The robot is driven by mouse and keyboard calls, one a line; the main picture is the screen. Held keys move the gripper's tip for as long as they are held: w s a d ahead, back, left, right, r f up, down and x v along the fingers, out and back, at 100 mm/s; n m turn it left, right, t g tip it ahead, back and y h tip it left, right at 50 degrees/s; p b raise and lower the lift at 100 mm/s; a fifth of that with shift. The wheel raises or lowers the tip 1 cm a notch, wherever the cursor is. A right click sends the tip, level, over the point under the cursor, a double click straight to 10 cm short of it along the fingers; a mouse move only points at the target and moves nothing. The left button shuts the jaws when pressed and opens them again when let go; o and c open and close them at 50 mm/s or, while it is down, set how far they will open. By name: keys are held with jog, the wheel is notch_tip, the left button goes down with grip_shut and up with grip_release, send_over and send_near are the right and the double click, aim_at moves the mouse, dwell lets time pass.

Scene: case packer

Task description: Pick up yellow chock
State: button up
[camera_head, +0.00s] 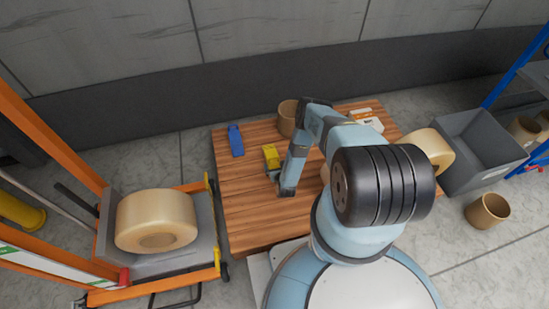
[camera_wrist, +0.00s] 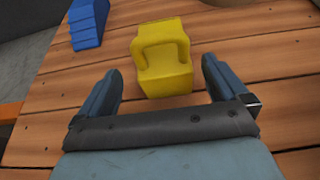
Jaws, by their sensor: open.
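My gripper (camera_wrist: 160,83) is open and empty in the wrist view. Its two fingers reach toward the chock, one to the left and one to the right of its lower part, with gaps on both sides. I cannot tell whether the fingertips are level with the chock. In the head view my gripper (camera_head: 276,178) is right beside the chock.
A blue chock (camera_wrist: 88,22) lies to the left of the yellow one on the wooden table (camera_head: 245,205). A cardboard-coloured tube (camera_head: 287,118) stands behind. An orange-framed cart with a large tan roll (camera_head: 157,218) is at left. A grey bin (camera_head: 478,152) is at right.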

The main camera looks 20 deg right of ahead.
aim_at(274, 161)
jog(key=shift+x, duration=2.5)
jog(key=shift+d+r, duration=0.15)
jog(key=shift+d, duration=0.05)
jog(key=shift+c, duration=0.5)
jog(key=c, duration=1.4)
